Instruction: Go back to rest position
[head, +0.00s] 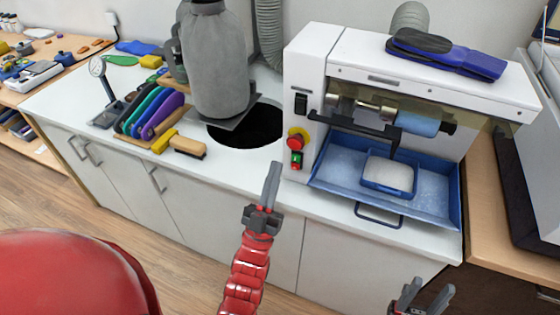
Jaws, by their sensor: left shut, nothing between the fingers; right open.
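My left gripper (270,190) is shut and empty, pointing up in front of the counter's front edge, left of the white machine (310,65). My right gripper (427,298) is open and empty at the bottom right, low in front of the cabinets, with its arm mostly cut off by the frame. Dark blue and black insoles (445,54) lie on top of the machine. Neither gripper touches anything that I can see.
The white counter (240,178) has a round dark hole (250,128) beside a grey cylinder (213,65). A blue tray (438,200) with a small container (388,172) sits in the machine. Colored insoles (150,112) and brushes (187,147) stand left. Floor space is clear in front.

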